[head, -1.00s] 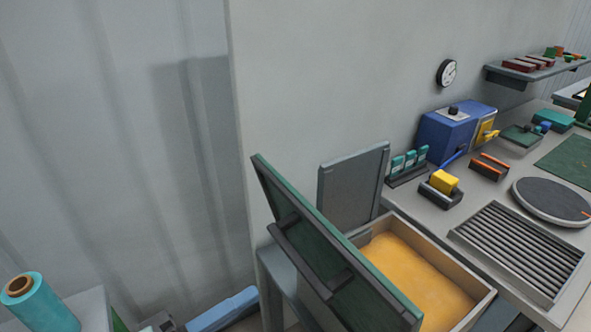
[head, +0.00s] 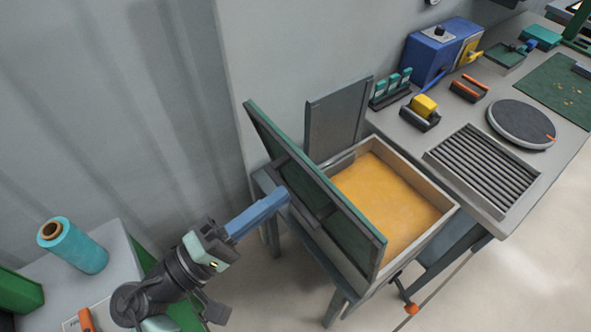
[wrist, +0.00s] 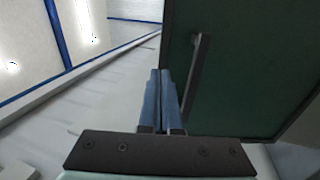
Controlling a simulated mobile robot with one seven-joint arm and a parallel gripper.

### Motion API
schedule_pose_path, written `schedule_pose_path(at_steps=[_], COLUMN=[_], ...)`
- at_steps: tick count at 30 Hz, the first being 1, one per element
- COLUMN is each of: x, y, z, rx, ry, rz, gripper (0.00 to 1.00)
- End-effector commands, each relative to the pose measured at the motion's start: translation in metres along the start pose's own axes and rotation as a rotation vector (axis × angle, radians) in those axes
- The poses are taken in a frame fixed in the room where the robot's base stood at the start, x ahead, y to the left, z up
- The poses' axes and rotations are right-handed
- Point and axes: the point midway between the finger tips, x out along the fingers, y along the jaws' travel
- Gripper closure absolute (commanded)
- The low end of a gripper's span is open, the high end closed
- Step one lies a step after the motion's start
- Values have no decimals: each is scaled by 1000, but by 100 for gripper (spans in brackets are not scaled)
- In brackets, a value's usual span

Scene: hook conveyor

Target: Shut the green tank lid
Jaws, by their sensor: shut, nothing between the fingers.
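The green tank lid (head: 318,180) stands raised and tilted on the left side of the open tank (head: 440,222). The tank has pale walls and a yellow-orange inside. The lid's dark-framed outer side faces my arm. My gripper (head: 284,196), with blue fingers, is shut and empty at the lid's outer side; I cannot tell whether it touches. In the wrist view the shut fingers (wrist: 165,78) point at the green lid (wrist: 245,75), just left of a dark bar (wrist: 196,75) on it.
A grey upright panel (head: 336,118) stands behind the tank. A workbench to the right holds a ribbed tray (head: 483,168), a round turntable (head: 520,122) and a blue machine (head: 432,52). An orange-tipped lever (head: 411,309) is below the tank.

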Motion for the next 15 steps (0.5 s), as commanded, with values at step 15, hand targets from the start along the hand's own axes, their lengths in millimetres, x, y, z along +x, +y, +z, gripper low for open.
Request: schedule_pose_path(at_steps=[15], x=[45], y=[0], z=[0], rx=[1], ry=[1], rz=[-1], gripper=[100])
